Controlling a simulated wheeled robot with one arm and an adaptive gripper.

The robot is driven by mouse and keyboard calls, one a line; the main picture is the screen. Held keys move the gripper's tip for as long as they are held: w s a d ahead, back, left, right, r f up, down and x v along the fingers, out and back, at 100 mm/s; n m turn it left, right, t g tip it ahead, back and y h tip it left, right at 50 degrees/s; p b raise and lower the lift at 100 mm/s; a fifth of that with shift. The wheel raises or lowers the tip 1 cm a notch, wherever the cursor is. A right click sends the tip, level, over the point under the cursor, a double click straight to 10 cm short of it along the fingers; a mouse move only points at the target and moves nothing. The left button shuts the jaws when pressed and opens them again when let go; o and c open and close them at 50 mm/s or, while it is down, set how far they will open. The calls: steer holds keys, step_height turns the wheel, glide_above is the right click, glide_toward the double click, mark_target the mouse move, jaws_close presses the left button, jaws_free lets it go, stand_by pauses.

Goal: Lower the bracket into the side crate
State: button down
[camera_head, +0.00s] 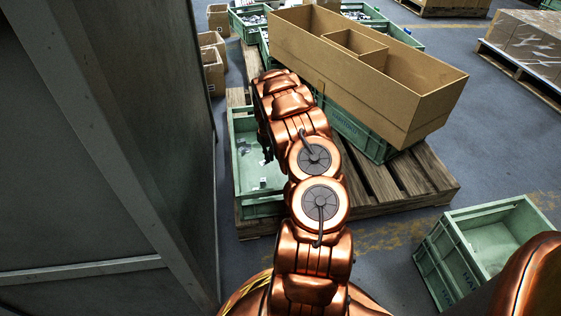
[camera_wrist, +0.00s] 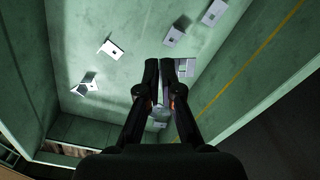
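Several small grey metal brackets (camera_wrist: 112,49) lie scattered on the floor of a green crate (camera_head: 245,207) on the pallet. In the wrist view my gripper (camera_wrist: 169,66) points down into this crate, its two dark fingers close together with a narrow gap at the tips. A grey piece (camera_wrist: 188,67) shows right beside the right fingertip; I cannot tell whether it is gripped or lies below. In the head view my arm hides most of the gripper. A separate green crate (camera_head: 447,262) stands on the floor at the lower right, with no bracket visible in it.
A long divided cardboard box (camera_head: 375,85) sits on green crates on the wooden pallet (camera_head: 425,170), right of my arm. A tall grey panel (camera_head: 130,150) stands close on the left. Small cardboard boxes (camera_head: 213,72) stand behind. Blue-grey floor is free around the lower-right crate.

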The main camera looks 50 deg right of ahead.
glide_above(270, 181)
steer(key=shift+s+f, duration=0.1)
steer(key=shift+f, duration=3.6)
steer(key=shift+f+b, duration=0.55)
steer(key=shift+f, duration=1.9)
stand_by(0.5)
steer(key=c, duration=1.8)
jaws_free()
steer(key=shift+c, duration=0.2)
steer(key=o, duration=0.6)
